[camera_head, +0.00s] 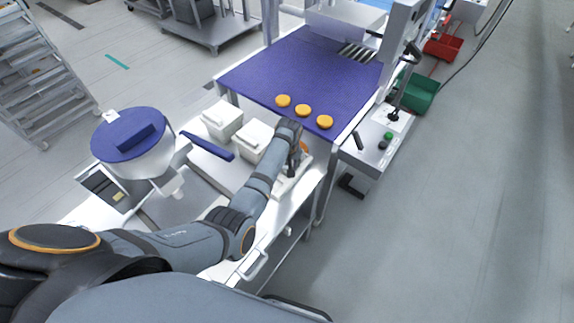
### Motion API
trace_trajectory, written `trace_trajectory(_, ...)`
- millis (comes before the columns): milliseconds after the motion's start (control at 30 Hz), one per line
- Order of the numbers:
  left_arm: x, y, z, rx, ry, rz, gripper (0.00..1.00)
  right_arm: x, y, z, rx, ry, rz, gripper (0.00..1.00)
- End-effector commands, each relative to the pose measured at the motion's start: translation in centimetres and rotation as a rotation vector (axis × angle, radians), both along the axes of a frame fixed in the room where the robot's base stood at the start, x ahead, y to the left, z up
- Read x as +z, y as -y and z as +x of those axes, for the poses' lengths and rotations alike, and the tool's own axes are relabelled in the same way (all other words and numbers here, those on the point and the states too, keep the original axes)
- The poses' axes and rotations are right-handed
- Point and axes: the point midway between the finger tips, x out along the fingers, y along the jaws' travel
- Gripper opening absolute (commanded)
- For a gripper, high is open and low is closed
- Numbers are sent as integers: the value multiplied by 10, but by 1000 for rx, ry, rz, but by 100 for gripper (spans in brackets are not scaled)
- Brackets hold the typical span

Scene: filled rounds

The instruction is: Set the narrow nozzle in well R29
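My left arm reaches in from the lower left, and my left gripper (298,168) points down over the right end of the white worktop. Its fingers are small and dark here, so I cannot tell whether they are open or hold anything. A low white block (293,187) lies beneath and beside it, partly hidden by my arm. A small orange part (305,147) shows right beside the gripper. I cannot make out the narrow nozzle or well R29. My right gripper is out of view.
A blue conveyor belt (300,65) carries three orange rounds (303,110) just beyond the gripper. A hopper with a blue lid (128,135), two white lidded boxes (222,120) and a blue-handled tool (207,146) stand left. A control panel (375,140) stands right.

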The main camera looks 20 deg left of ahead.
Motion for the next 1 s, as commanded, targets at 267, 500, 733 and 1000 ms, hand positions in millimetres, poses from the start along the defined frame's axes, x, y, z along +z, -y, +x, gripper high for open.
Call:
trace_trajectory(267,0,0,0,0,0,0,58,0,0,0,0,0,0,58)
trace_trajectory(500,24,2,0,0,4,-1,58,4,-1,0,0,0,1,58)
trace_trajectory(733,81,6,-8,-1,5,-2,58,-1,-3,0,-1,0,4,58)
trace_trajectory(1000,125,8,-15,-1,1,0,58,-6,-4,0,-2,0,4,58)
